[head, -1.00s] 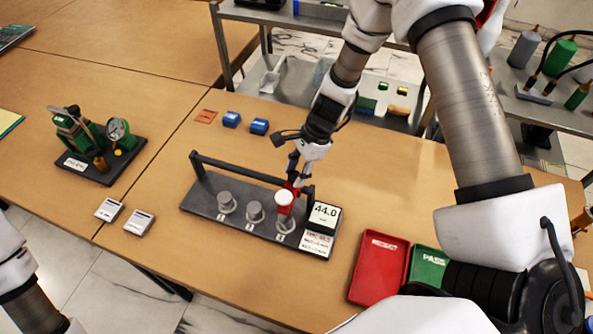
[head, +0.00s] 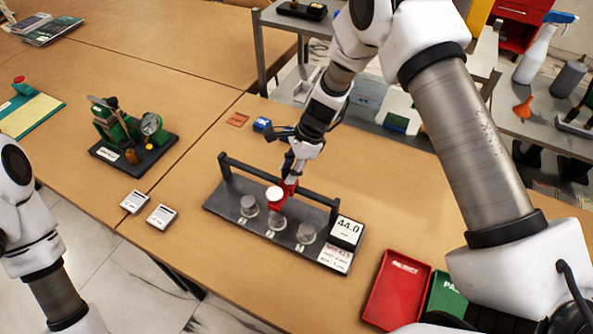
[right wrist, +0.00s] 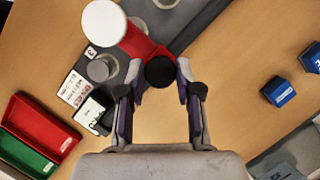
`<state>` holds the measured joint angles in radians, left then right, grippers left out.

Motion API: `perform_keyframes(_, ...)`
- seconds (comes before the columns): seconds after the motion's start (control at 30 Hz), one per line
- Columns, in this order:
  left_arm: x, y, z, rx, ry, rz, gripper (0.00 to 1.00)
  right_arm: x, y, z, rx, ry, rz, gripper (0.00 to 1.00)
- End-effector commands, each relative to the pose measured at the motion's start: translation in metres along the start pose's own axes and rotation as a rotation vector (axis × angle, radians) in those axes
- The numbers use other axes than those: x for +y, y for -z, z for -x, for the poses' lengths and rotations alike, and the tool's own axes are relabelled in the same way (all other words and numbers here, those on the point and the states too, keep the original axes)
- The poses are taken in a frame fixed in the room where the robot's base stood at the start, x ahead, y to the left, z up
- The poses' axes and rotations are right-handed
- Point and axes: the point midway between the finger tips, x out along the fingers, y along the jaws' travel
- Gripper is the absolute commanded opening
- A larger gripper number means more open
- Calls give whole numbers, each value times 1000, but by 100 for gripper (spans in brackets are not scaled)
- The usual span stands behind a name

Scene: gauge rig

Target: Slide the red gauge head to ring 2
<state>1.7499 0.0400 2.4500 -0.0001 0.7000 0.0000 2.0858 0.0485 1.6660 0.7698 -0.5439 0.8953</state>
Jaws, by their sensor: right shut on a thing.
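The red gauge head (head: 275,202) has a white round top and rides on the black rail (head: 280,187) of the dark rig base (head: 222,205). In the head view it is over the middle of three grey cylinders, at ring 2 (head: 277,221); exact centring cannot be told. My right gripper (head: 289,180) is shut on the head's rear part, by the rail. My left gripper is out of view.
A display reading 44.0 (head: 346,231) stands at the base's right end. A red tray (head: 398,290) and a green tray (head: 445,294) lie to the right.

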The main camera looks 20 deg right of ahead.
Motion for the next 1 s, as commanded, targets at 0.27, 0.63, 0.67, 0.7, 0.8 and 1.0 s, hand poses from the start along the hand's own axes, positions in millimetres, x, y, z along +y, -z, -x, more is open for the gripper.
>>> perform_keyframes(0.27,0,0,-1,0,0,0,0,3,1,-3,0,-9,-2,59)
perform_keyframes(0.63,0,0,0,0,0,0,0,1,0,22,-2,-3,-1,59)
perform_keyframes(0.67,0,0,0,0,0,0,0,1,0,30,-2,-2,-1,59)
perform_keyframes(0.7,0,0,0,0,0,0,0,0,0,40,-2,-2,-1,59)
perform_keyframes(0.8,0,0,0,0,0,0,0,0,0,66,-2,-3,0,59)
perform_keyframes(1.0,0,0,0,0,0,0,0,0,0,107,-1,-7,0,59)
